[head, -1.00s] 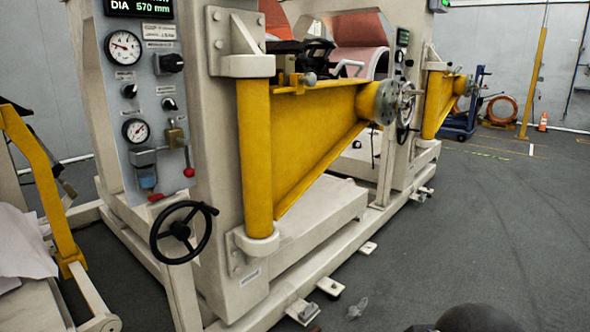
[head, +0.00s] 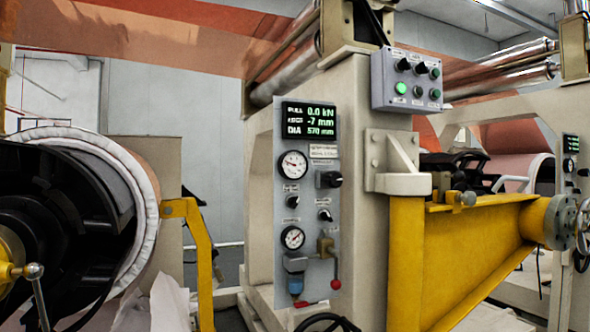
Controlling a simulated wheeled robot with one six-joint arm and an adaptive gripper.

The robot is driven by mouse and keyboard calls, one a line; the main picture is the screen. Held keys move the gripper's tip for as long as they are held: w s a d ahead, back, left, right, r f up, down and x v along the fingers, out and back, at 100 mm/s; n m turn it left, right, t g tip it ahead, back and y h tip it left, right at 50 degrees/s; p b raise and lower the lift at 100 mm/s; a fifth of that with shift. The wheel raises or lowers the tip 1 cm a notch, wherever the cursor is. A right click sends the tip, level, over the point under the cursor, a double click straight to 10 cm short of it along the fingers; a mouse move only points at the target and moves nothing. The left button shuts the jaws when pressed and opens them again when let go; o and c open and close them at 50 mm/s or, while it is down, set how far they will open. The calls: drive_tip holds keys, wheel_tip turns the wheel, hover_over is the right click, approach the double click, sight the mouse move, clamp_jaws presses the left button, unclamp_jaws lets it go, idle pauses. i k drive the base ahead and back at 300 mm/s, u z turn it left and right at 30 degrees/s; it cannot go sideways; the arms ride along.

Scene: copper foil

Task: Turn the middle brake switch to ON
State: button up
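A grey control panel (head: 307,240) is on the front of the cream machine column, near the middle of the head view. It carries a larger black rotary switch (head: 328,179) at upper right, a small black knob (head: 292,202) at left and another small black knob (head: 325,215) at right below it. The labels are too small to read, so I cannot tell which is the middle brake switch or which way each is set. My gripper is not in view.
A lit display (head: 309,121) and two gauges (head: 292,165) share the panel. A grey button box (head: 407,81) hangs higher up. A yellow swing arm (head: 480,245) juts out right of the panel. A large roll (head: 75,220) and a yellow bar (head: 203,265) stand at left.

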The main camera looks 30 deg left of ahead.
sight(293, 202)
drive_tip(key=u, duration=1.25)
